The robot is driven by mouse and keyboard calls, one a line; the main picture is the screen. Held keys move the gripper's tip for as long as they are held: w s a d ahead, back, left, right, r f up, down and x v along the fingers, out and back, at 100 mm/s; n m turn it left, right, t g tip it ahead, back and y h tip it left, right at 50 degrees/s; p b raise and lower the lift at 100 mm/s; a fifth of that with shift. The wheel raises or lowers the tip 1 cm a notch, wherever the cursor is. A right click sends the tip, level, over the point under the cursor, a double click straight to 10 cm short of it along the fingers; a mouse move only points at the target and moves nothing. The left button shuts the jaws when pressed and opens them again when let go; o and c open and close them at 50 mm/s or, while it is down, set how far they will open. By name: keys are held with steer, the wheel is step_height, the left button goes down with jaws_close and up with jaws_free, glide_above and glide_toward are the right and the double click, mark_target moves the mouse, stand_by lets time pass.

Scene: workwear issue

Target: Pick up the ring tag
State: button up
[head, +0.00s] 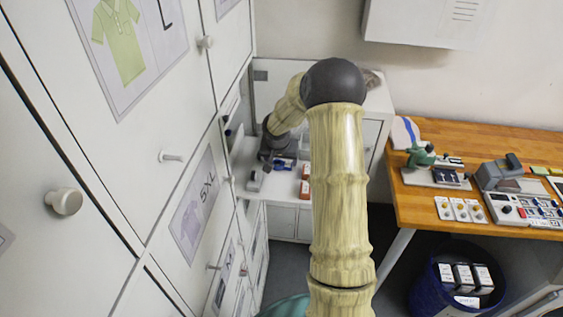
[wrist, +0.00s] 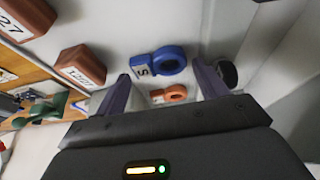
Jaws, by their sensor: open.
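A blue ring tag (wrist: 160,66) with a white label reading "S" lies on the white shelf surface, just beyond my fingertips in the wrist view. My gripper (wrist: 165,82) is open, with one finger on each side and nothing held. In the head view, my gripper (head: 270,160) is at the white cabinet, next to the blue tag (head: 285,164); the arm partly hides that area.
Two brown labelled blocks (wrist: 82,66) (wrist: 25,18) lie left of the tags. A dark round thing (wrist: 228,74) is beside the right finger, near a white wall. White lockers (head: 165,200) stand at left; a wooden table (head: 440,207) with devices is at right, over a blue bin (head: 428,293).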

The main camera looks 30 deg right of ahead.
mark_target(281, 165)
steer(key=shift+x, duration=0.75)
steer(key=c, duration=0.6)
steer(key=shift+r, duration=0.15)
step_height(281, 165, up, 10)
steer(key=shift+f+b, duration=0.1)
steer(key=shift+b, duration=1.15)
